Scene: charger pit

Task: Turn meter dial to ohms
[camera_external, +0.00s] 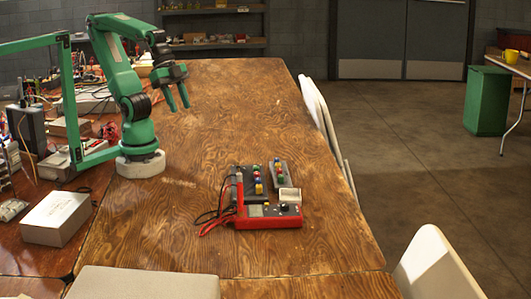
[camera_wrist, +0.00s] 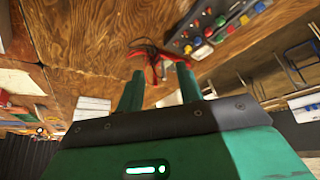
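The red meter (camera_external: 262,222) lies on the wooden table right of my arm, with a pale display and a small dark dial (camera_external: 284,206) on its face. The dial's setting is too small to read. Red and black leads run from its left side; leads (camera_wrist: 150,55) also show beyond my fingers in the wrist view. My gripper (camera_external: 179,109) is raised above the table, up and left of the meter and well apart from it. Its two green fingers are apart, with nothing between them, also in the wrist view (camera_wrist: 158,82).
Dark panels with coloured posts (camera_external: 256,180) stand directly behind the meter; coloured posts show in the wrist view (camera_wrist: 197,40). A white box (camera_external: 56,217) and cluttered equipment are at left. White chairs (camera_external: 437,265) line the right edge. The table between my arm and the meter is clear.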

